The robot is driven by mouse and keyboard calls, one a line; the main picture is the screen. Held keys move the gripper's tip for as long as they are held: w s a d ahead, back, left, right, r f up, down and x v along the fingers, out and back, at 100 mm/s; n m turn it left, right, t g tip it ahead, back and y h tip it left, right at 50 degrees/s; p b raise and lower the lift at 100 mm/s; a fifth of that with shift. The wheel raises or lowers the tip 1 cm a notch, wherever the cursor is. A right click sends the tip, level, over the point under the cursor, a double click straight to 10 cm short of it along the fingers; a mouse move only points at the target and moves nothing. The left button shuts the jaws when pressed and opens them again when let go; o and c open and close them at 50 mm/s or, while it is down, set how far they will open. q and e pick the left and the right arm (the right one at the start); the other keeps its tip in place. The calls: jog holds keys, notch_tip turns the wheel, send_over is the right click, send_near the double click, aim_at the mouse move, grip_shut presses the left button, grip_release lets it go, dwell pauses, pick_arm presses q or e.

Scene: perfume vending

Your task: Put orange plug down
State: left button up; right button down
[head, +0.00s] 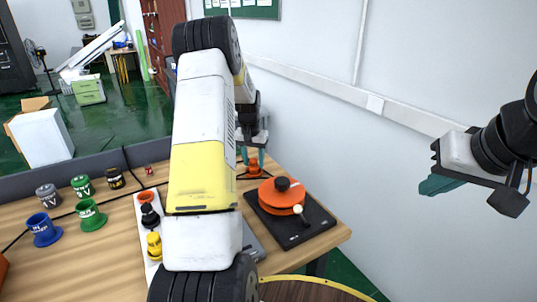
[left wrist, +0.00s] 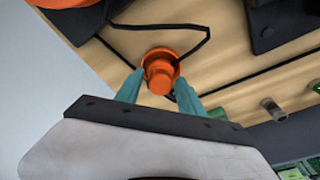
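The orange plug (left wrist: 159,77) shows in the left wrist view between the two teal fingertips of my left gripper (left wrist: 160,82). The fingers stand apart, one on each side of the plug, with a small gap beside its narrow body. In the head view the orange plug (head: 254,166) is at the far end of the wooden table, just below my left gripper (head: 253,155). A black cable lies around it on the table. My left arm hides part of the table in the head view. My right gripper (head: 478,190) is off to the right, away from the table; its opening is not clear.
An orange round device (head: 283,198) on a black base (head: 316,222) stands near the plug. A white strip (head: 142,232) with black and yellow plugs lies left of my arm. Several grey, green, black and blue cups stand at the left. A white wall bounds the right.

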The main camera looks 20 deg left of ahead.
aim_at(252, 169)
dwell(0.3)
pick_arm(q)
jog(key=s+d+r+t, duration=0.15)
jog(key=s+r, duration=0.25)
jog(key=r, duration=0.6)
jog(key=s+d+r+g, duration=0.1)
jog(key=s+d+r, duration=0.2)
jog(key=r, duration=0.6)
jog(key=s+d+r+t, duration=0.1)
jog(key=s+d, duration=0.3)
jog(key=s, duration=0.5)
jog(key=s+d+r+t+h, duration=0.1)
jog(key=s+d+r, duration=0.1)
jog(key=s+d, duration=0.3)
jog(key=s+d+r+m+t+h, duration=0.1)
jog(key=s+d, duration=0.3)
jog(key=s, duration=0.9)
jog(key=shift+d+r+t, duration=0.25)
jog(key=shift+r+t, duration=0.2)
jog(key=shift+r, duration=0.3)
